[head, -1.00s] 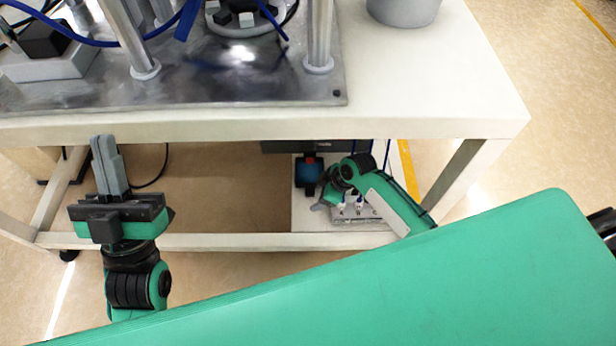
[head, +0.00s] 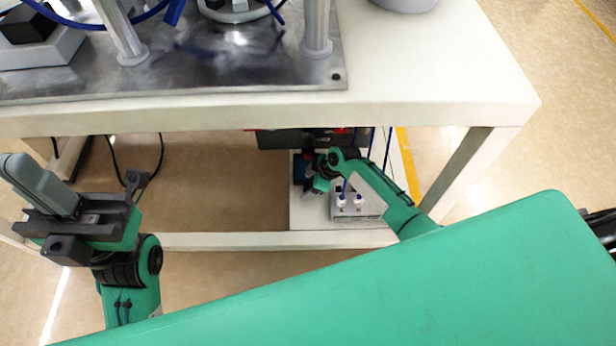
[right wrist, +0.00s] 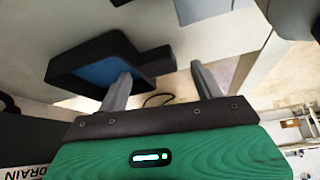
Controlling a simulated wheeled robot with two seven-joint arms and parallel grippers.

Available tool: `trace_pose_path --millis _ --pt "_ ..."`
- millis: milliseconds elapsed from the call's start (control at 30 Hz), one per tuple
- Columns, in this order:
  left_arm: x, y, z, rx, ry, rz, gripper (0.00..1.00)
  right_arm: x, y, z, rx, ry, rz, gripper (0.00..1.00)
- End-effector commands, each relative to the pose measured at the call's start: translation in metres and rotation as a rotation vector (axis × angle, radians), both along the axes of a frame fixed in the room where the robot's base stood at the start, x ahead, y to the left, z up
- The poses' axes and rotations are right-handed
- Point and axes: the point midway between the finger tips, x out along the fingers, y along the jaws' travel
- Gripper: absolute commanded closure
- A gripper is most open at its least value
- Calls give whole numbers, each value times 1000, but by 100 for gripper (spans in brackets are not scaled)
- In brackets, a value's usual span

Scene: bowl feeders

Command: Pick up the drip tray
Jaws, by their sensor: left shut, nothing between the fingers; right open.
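A black tray-like holder with a blue inside (right wrist: 98,72), apparently the drip tray, shows in the right wrist view beyond the fingertips, left of centre. My left gripper (head: 14,168) is shut and empty, away from the tray at the left.
The white table (head: 430,95) overhangs the lower shelf (head: 308,238). A grey box with white connectors (head: 359,207) stands right of my right gripper. A dark box (head: 285,140) lies behind it. A table leg (head: 462,168) is at the right.

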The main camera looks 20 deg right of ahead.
Motion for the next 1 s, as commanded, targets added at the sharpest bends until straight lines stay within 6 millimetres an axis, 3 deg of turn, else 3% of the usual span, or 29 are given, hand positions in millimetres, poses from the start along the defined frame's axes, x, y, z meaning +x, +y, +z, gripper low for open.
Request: trace_pose_path --millis 333,500,600,1000 --pt "-1 0 2 -2 -12 0 100 2 4 -6 -1 -1 0 34" --pt "-1 0 2 -2 -12 0 100 2 4 -6 -1 -1 0 68" --pt "-1 0 2 -2 -13 0 100 2 4 -6 -1 -1 0 83" --pt "-1 0 3 -2 -13 0 100 2 4 -5 -1 -1 0 84"
